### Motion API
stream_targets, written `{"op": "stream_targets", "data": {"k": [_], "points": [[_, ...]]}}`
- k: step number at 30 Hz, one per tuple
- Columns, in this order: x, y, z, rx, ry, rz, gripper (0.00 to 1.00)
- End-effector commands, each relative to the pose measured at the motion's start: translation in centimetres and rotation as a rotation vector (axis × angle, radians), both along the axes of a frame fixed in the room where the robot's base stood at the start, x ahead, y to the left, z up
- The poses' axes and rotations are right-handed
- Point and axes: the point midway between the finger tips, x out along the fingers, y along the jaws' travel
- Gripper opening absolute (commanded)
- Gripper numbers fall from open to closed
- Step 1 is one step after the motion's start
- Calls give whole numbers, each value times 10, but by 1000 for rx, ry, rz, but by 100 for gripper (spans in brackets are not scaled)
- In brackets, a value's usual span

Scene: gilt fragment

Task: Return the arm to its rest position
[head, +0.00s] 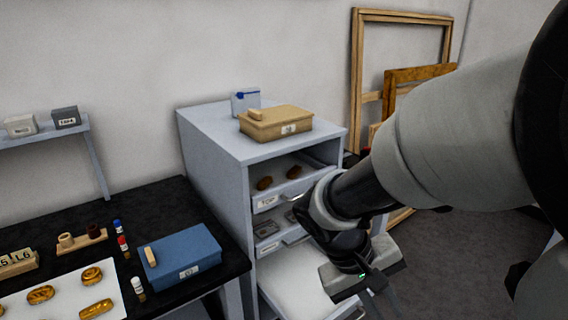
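My arm reaches in from the right side of the head view, in front of the grey drawer cabinet (215,150). My gripper (372,300) is at the arm's end, pointing down, at the lower right of the cabinet. Its fingers are mostly hidden or cut off by the bottom edge, so I cannot see whether they are open or hold anything. A low drawer (285,278) of the cabinet is pulled out beside and below the gripper.
A tan box (275,122) sits on the cabinet. A black table (60,215) at left bears a blue box (190,250) and a white mat (62,288) with gilt fragments. Wooden frames (357,60) lean on the wall behind my arm.

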Motion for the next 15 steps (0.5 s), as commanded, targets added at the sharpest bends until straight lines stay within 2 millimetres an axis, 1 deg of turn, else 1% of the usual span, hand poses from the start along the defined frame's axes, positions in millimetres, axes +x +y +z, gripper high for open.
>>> {"op": "stream_targets", "data": {"k": [1,6,9,15], "points": [[-6,2,16,74,-56,-25,17],[-21,16,53,286,-216,-52,17],[-26,23,71,367,-302,-48,17],[-33,34,101,477,-454,-27,17]]}}
